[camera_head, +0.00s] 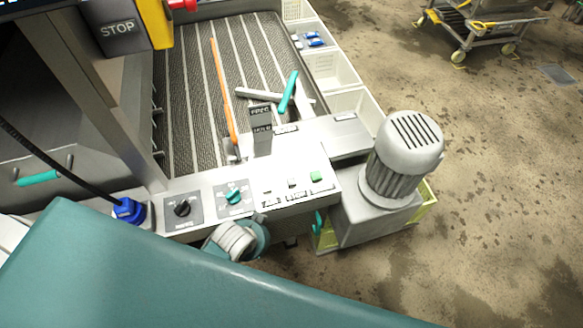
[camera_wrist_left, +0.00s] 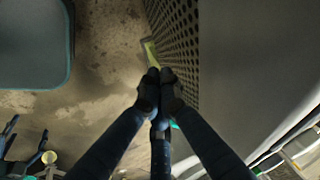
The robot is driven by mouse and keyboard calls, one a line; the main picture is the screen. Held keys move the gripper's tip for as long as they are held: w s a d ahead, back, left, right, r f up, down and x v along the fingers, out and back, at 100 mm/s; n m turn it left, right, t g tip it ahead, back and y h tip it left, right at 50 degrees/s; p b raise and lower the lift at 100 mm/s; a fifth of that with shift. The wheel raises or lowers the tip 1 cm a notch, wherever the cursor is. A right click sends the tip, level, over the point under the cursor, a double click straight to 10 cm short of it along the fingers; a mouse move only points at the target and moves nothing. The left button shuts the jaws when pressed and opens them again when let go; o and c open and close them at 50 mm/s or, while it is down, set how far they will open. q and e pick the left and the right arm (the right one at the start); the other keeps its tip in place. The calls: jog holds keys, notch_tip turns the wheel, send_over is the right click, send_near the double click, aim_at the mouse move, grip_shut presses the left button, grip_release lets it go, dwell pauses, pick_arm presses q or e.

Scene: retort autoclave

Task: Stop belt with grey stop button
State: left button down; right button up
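The belt's control panel (camera_head: 255,200) lies at the centre of the head view. On it, a small grey button (camera_head: 292,182) sits left of a green button (camera_head: 316,176), with another small pale button (camera_head: 267,189) further left. Their labels are too small to read. The grey slatted belt (camera_head: 190,90) runs behind the panel. My left gripper (camera_wrist_left: 160,77) shows in the left wrist view with its dark fingertips together and nothing visible between them. Dark spread fingers at that view's lower left look like my right gripper (camera_wrist_left: 28,130), open and empty. Neither gripper shows in the head view.
A black knob (camera_head: 182,208) and a teal knob (camera_head: 234,196) are left of the buttons. A grey motor (camera_head: 405,155) stands right of the panel. A large STOP plate (camera_head: 117,28) hangs at upper left. A perforated panel (camera_wrist_left: 178,45) is beside my left gripper.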

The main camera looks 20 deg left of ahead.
pick_arm(q)
notch_tip(320, 180, up, 17)
jog(key=w+d+m+t+p, duration=0.1)
jog(key=w+d+m+p, duration=0.2)
jog(key=p, duration=0.1)
notch_tip(320, 180, up, 8)
jog(key=m+t+h+p, duration=0.2)
jog(key=m+t, duration=0.1)
jog(key=m, duration=1.6)
send_over(289, 182)
jog(key=shift+f, duration=0.15)
pick_arm(e)
notch_tip(289, 182, up, 8)
jog(key=shift+a+f, duration=0.2)
jog(key=shift+a, duration=0.1)
pick_arm(q)
notch_tip(289, 182, down, 7)
jog(key=b, duration=0.8)
jog(key=shift+f, duration=0.1)
jog(key=shift+f+b, duration=0.3)
jog(key=shift+f, duration=0.55)
pick_arm(e)
notch_tip(289, 182, down, 9)
jog(key=shift+d, duration=0.25)
jog(key=shift+a, duration=0.2)
